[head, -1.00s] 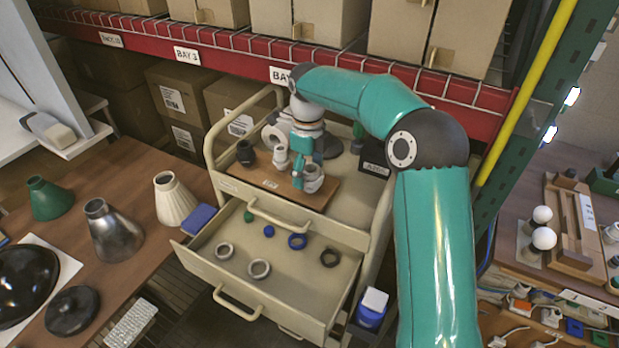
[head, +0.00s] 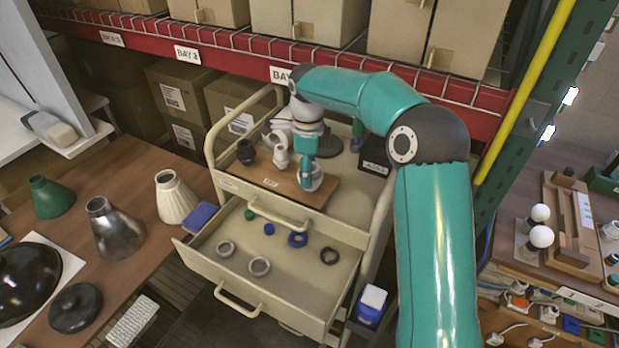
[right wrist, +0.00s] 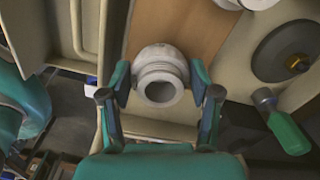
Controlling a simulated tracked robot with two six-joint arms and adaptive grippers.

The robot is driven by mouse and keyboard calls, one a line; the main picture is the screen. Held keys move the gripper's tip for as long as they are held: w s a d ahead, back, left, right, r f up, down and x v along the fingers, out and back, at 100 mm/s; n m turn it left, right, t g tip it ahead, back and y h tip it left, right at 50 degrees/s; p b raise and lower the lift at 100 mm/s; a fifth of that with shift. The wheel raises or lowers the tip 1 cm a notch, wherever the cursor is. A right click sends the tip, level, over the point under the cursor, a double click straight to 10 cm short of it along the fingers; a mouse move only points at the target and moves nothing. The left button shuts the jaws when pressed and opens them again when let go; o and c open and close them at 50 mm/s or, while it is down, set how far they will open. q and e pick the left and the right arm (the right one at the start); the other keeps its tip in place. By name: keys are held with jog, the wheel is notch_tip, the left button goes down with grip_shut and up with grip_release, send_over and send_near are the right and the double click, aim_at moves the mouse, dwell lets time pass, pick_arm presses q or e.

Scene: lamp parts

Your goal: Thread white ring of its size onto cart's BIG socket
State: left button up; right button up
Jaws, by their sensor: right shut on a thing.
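The cart's wooden board (head: 270,184) bears a black socket (head: 246,151), a white socket (head: 281,150) and, nearest its right end, a larger white socket (head: 316,183). My right gripper (head: 307,172) is down at this larger socket. In the right wrist view the fingers (right wrist: 160,80) stand on both sides of a white ring (right wrist: 160,88) at the mouth of the rounded white socket (right wrist: 158,52). The ring's open hole faces the camera. The ring lines up closely with the socket; how far it is threaded I cannot tell. My left gripper is out of view.
A dark box (head: 374,156) and a grey disc (right wrist: 287,52) stand on the cart top near the board.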

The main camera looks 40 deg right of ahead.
jog(key=shift+m, duration=0.3)
jog(key=o, duration=1.6)
jog(key=shift+d+m, duration=0.1)
jog(key=shift+m, duration=0.2)
notch_tip(320, 180, up, 12)
jog(key=shift+f, duration=0.15)
